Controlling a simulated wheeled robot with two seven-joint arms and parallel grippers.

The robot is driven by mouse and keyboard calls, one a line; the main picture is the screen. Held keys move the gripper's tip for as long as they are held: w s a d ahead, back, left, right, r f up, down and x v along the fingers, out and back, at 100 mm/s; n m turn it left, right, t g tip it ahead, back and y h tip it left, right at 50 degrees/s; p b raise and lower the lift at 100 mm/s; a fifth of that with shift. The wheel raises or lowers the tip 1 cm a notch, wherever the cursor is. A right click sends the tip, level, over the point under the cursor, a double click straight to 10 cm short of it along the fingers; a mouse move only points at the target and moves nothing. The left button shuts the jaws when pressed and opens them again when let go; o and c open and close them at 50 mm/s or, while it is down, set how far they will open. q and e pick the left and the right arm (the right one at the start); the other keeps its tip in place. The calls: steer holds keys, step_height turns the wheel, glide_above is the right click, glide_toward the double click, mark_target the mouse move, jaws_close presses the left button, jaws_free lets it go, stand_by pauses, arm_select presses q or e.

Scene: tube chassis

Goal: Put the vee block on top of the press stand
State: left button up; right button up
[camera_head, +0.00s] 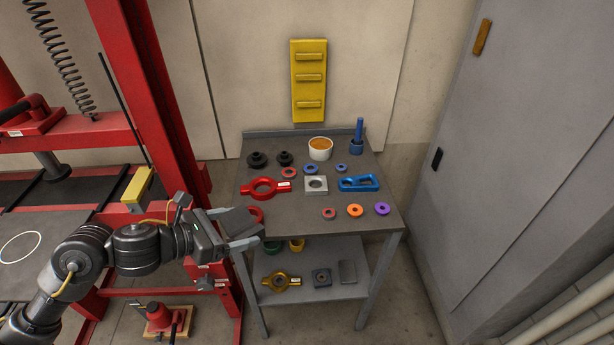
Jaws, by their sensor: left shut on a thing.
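My left gripper (247,240) is at the left front edge of the metal work table (300,226). The gripper hides part of the block. The red press frame (150,85) stands at the left. A dark grey flat surface (60,262) with a white ring mark lies at the press's front, left of my gripper, and may be the press stand. My left arm covers part of it. My right gripper is not in view.
The table holds a red ring tool (263,183), a white cup (320,144), a blue link (359,179), a grey holed plate (316,193) and several small rings. A yellow block (137,187) is beside the press upright. A grey cabinet (520,150) stands right.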

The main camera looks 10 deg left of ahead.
arm_select(q)
steer(key=w+d+r+n+t+y+b, duration=0.1)
steer(key=w+d+r+n+t+y, duration=0.1)
steer(key=d+n+t+y, duration=0.2)
steer(key=shift+d+r+n+y, duration=0.25)
steer(key=shift+d+n+y, duration=1.05)
steer(key=shift+d, duration=0.7)
